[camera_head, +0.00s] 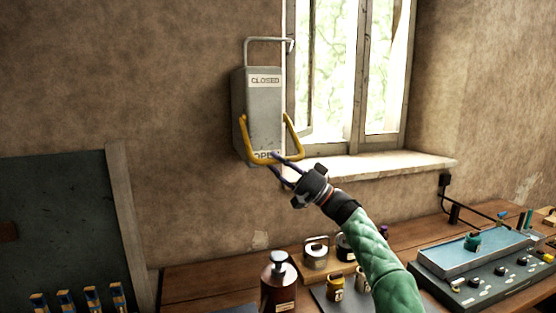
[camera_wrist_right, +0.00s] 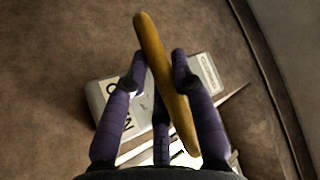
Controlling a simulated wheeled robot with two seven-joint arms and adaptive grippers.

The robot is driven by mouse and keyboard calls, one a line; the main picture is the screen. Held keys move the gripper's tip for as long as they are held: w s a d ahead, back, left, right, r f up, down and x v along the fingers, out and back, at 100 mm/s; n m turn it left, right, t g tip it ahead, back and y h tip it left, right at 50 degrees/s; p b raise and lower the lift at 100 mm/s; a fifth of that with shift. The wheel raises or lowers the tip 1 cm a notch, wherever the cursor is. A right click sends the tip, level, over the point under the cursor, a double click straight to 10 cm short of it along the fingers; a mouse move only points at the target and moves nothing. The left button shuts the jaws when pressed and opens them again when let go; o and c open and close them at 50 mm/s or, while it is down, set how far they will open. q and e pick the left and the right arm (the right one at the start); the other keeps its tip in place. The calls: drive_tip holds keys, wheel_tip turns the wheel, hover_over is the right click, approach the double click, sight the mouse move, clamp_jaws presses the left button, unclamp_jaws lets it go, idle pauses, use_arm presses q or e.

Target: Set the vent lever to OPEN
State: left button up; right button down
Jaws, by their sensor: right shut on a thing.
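The vent lever is a yellow U-shaped handle (camera_head: 243,133) on a grey wall box (camera_head: 263,110). The box has a CLOSED label near its top and an OPEN label near its bottom. The handle hangs low, its crossbar at the OPEN label. My right gripper (camera_head: 276,164) is shut on the crossbar, partly covering that label. In the right wrist view the yellow bar (camera_wrist_right: 160,65) passes between the purple fingers (camera_wrist_right: 158,75), with the box behind it. My left gripper is not in view.
A window with a white sill (camera_head: 370,165) is right of the box. Below is a wooden bench with a brown pump bottle (camera_head: 279,285), jars and a blue-topped control panel (camera_head: 475,250). A dark board (camera_head: 60,220) stands at the left.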

drive_tip(key=shift+w+a+f, duration=0.1)
drive_tip(key=shift+w+f, duration=0.2)
drive_tip(key=shift+f, duration=0.2)
drive_tip(key=c, duration=1)
unclamp_jaws()
drive_tip(key=shift+w+f, duration=0.1)
drive_tip(key=shift+w, duration=0.05)
drive_tip(key=v, duration=1.2)
